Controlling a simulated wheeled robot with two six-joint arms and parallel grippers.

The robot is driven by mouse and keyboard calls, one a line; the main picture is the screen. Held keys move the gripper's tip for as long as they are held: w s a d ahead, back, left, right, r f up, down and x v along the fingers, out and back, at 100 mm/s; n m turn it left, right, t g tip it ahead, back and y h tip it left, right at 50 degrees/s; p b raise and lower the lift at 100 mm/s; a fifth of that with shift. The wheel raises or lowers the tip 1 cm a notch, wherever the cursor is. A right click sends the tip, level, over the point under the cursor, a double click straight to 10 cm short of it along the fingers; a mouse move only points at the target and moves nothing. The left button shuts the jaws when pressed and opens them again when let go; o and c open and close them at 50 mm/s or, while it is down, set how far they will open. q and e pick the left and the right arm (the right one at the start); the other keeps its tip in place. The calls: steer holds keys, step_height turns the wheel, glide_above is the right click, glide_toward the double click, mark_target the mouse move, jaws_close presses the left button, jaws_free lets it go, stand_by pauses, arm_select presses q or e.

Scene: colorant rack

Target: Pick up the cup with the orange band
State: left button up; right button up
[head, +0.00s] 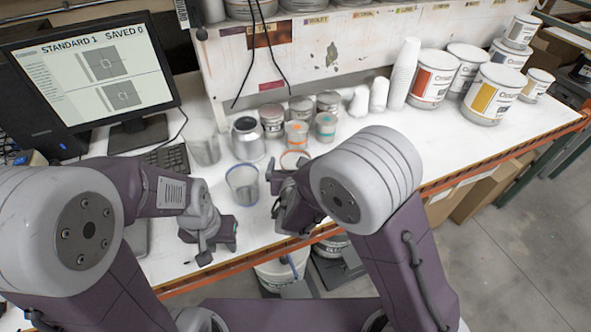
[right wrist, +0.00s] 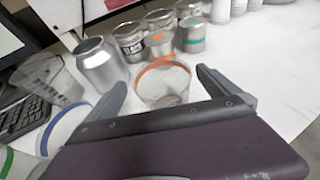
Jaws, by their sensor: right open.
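The cup with the orange band (head: 293,160) is clear and stands on the white bench, partly hidden by my right gripper in the head view. In the right wrist view the cup (right wrist: 163,84) shows its orange rim and lies ahead of and between the fingertips. My right gripper (head: 282,188) is open and empty; its two fingers (right wrist: 160,88) spread to either side of the cup's near part. I cannot tell whether they touch it. My left gripper (head: 212,245) hangs near the bench's front edge, away from the cup; its jaws are unclear.
A clear cup with a blue rim (head: 243,185) stands left of the right gripper. Behind are a silver bottle (head: 247,139), an orange-banded can (head: 297,133), a teal-banded can (head: 326,127) and another clear cup (head: 204,142).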

mark_target(296, 155)
steer(key=shift+w+d+f, duration=0.2)
steer(key=shift+w, duration=0.35)
steer(key=p+x, duration=0.1)
steer(key=x, duration=0.3)
steer(key=shift+w+a+f, duration=0.1)
steer(key=shift+w+f, duration=0.1)
steer(key=shift+w, duration=0.1)
steer(key=shift+s, duration=0.1)
steer(key=c, duration=1.2)
